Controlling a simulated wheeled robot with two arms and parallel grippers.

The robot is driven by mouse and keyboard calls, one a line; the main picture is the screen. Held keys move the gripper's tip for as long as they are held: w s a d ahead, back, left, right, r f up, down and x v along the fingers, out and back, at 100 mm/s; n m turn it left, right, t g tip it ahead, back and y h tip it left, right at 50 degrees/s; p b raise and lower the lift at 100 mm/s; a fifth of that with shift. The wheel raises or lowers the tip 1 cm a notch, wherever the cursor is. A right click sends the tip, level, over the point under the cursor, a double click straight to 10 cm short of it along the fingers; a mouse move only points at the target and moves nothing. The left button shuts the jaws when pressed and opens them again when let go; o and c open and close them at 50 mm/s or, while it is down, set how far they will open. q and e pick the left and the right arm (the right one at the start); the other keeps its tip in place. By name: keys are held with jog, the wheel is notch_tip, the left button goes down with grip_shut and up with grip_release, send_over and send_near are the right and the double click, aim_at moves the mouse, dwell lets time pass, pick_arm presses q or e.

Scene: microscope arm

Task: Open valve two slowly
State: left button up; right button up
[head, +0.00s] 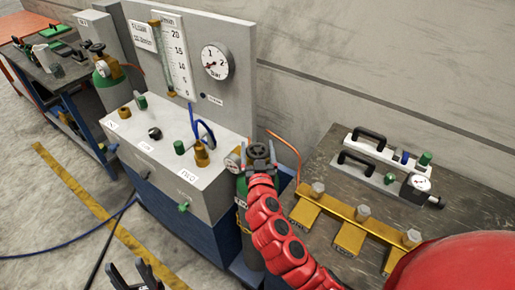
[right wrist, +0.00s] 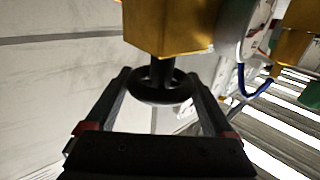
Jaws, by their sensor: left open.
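A green gas cylinder (head: 242,190) stands at the right end of the panel bench, with a dark valve handwheel (head: 258,151) on top and a gauge (head: 233,160) beside it. My red right arm reaches to this valve, and my right gripper (right wrist: 160,82) shows in the right wrist view. Its two fingers straddle the black handwheel (right wrist: 158,92) under a brass block (right wrist: 170,25) and appear to meet its rim on both sides. My left gripper (head: 138,278) is open and empty at the bottom left, over the floor. I cannot tell which valve is number two.
A grey panel box (head: 172,160) with several knobs stands left of the cylinder, below a flow tube (head: 172,60) and a bar gauge (head: 217,62). A second cylinder (head: 112,85) stands at the far left. A table (head: 460,205) at right holds a brass manifold (head: 345,205).

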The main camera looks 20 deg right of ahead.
jog(key=c, duration=0.6)
jog(key=shift+d+p, duration=0.1)
jog(key=shift+p, duration=0.2)
jog(key=shift+c, duration=0.2)
jog(key=n+y+p, duration=0.2)
jog(key=y+p, duration=0.1)
jog(key=p, duration=0.1)
jog(key=n+y+p, duration=0.2)
jog(key=y+p, duration=0.2)
jog(key=shift+a+n+p, duration=0.2)
jog(key=shift+n+p, duration=0.15)
jog(key=shift+n, duration=0.05)
jog(key=shift+f+n+y+p, duration=0.1)
jog(key=shift+n+y+p, duration=0.25)
jog(key=shift+y, duration=0.35)
jog(key=o, duration=1.1)
jog(key=shift+s, duration=0.15)
